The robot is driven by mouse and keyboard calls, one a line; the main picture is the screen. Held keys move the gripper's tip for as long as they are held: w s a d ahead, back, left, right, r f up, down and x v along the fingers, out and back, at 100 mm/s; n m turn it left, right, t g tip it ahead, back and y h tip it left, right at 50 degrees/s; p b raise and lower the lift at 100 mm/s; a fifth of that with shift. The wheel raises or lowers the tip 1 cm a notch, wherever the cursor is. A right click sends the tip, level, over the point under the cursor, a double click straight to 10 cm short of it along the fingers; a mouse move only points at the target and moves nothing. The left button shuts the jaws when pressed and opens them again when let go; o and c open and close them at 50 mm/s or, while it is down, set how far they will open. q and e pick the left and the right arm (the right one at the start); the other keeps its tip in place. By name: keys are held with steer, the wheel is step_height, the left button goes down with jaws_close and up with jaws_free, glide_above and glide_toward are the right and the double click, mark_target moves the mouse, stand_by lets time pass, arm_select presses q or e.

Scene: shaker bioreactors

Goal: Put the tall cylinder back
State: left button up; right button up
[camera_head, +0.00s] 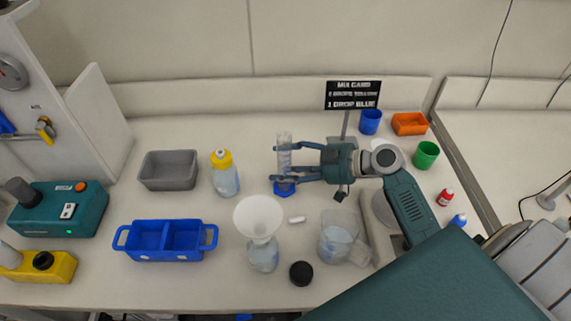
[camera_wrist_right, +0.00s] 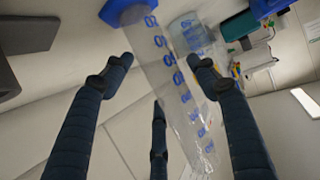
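The tall cylinder (camera_head: 284,158) is clear, with blue markings and a blue base (camera_head: 285,188). It stands upright near the middle of the bench. My right gripper (camera_head: 276,162) reaches in from the right, with its fingers spread on either side of the cylinder. In the right wrist view the cylinder (camera_wrist_right: 168,70) runs between the dark fingers of the gripper (camera_wrist_right: 160,62), and small gaps seem to show beside the fingertips. The gripper looks open around it, not closed on it. My left gripper is not in view.
A yellow-capped bottle (camera_head: 225,178), grey bin (camera_head: 168,170) and blue two-part tray (camera_head: 165,257) are left. A funnel on a bottle (camera_head: 259,218), black lid (camera_head: 301,273) and clear jug (camera_head: 338,240) stand in front. A sign (camera_head: 353,95) and blue cup (camera_head: 370,121) are behind.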

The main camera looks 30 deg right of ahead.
steer(key=shift+r, duration=0.25)
steer(key=b+v, duration=0.3)
steer(key=v, duration=0.9)
